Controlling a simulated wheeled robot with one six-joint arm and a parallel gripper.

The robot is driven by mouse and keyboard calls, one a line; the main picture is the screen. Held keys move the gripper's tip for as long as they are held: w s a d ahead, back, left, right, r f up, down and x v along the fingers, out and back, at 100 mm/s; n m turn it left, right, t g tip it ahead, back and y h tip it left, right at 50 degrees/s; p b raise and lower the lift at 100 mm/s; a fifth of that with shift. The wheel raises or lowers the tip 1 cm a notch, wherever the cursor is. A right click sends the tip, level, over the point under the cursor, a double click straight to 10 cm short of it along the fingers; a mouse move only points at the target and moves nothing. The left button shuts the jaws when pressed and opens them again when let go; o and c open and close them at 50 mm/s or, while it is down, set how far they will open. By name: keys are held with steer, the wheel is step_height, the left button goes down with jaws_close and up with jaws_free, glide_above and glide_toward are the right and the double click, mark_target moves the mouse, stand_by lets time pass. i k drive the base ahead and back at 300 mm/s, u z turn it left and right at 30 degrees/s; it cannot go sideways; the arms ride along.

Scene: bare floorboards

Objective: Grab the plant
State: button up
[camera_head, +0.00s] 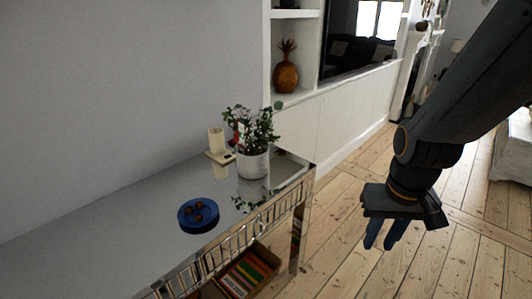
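The plant (254,129) has green leaves and stands upright in a pale grey-white pot (253,164) near the far right end of a mirrored console table. My gripper (384,240) hangs over the floor to the right of the table, well apart from the plant. Its two blue fingers point down with a narrow gap between them, and nothing shows between them. How far the fingers are open is hard to judge from this angle.
The console table (140,218) has a reflective top. A blue bowl (198,215) with small brown balls and a cream candle (216,141) stand on it near the plant. Books (245,274) lie on its lower shelf. White cabinets (330,120) line the wall behind. Floorboards (335,240) are clear between table and gripper.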

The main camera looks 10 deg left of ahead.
mark_target(252, 148)
steer(key=u, duration=0.4)
steer(key=i, duration=1.2)
steer(key=u, duration=0.2)
